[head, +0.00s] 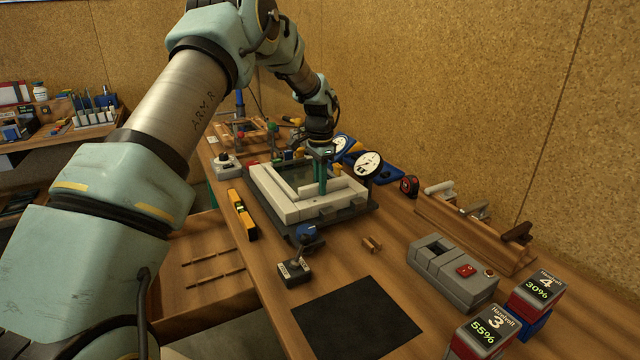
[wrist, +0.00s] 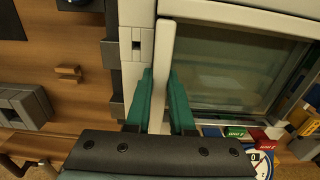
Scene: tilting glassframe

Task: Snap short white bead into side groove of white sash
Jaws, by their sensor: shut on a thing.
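The white sash (head: 284,208) lies flat in a dark fixture on the bench, around a glass pane (wrist: 225,65). It also shows in the wrist view (wrist: 245,16), with its side rail at left. My gripper (head: 321,190), with green fingers, points down over the sash's near right side. In the wrist view my gripper (wrist: 161,78) is shut on the short white bead (wrist: 162,50). The bead runs along the inner edge of the side rail, between rail and glass. Its lower end is hidden by my gripper. I cannot tell whether it sits in the groove or just above it.
A blue-knobbed clamp (head: 307,234) stands at the fixture's near corner. A yellow level (head: 241,214) lies left, and a small wooden block (head: 372,244) right. A grey device (head: 452,275) and a round dial (head: 368,165) stand nearby. The black mat (head: 358,322) is bare.

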